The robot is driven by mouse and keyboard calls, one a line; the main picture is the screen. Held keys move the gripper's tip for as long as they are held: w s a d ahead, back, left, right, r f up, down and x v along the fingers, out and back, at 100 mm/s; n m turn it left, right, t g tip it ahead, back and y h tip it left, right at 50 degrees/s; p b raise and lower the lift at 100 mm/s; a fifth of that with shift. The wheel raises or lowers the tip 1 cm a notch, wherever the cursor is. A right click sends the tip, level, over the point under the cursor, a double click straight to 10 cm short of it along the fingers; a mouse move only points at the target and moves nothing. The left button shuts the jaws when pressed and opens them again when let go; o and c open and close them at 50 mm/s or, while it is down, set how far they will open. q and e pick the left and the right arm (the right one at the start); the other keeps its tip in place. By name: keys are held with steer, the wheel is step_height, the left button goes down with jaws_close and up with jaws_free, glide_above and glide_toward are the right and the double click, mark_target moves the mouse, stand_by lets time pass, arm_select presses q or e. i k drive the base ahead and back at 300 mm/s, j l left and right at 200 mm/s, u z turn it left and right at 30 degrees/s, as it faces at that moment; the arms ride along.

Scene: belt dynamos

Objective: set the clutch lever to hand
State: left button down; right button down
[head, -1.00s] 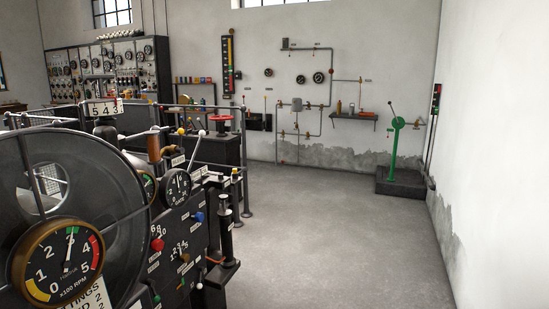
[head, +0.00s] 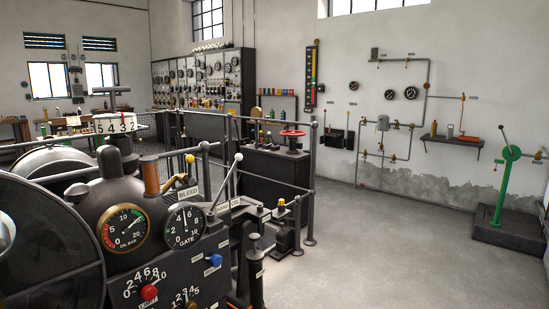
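A lever with a white ball knob (head: 238,157) leans up and right behind the gate dial (head: 185,227) on the dark machine. A shorter lever with a yellow knob (head: 189,158) stands left of it, near a plate reading "BLEED" (head: 188,193). On the right, a green stand (head: 504,188) carries a thin lever with a dark knob (head: 502,128), tilted up and left. Neither of my grippers is in view.
The machine's control panel (head: 140,275) with dials and coloured knobs fills the lower left. Railings (head: 312,185) and a red handwheel (head: 293,133) stand behind it. Grey floor (head: 365,260) is open at the right, up to a wall with pipes and a shelf (head: 452,139).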

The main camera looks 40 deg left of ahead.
mark_target(238, 157)
steer(key=i+l+u, duration=0.15)
steer(key=i, duration=1.05)
steer(key=i+u, duration=0.3)
steer(key=i, duration=0.2)
steer(key=i+u, duration=0.3)
steer(key=i, duration=0.15)
steer(key=i+u, duration=0.2)
steer(key=u, duration=0.2)
steer(key=i+l+u, duration=0.1)
steer(key=u, duration=0.3)
steer(key=i+l+u, duration=0.15)
steer(key=u, duration=0.25)
steer(key=i+u, duration=0.15)
steer(key=u, duration=0.2)
steer(key=i+l+u, duration=0.15)
steer(key=u, duration=0.25)
steer(key=i+l+u, duration=0.15)
steer(key=u, duration=0.2)
steer(key=i+l+u, duration=0.4)
steer(key=u, duration=0.25)
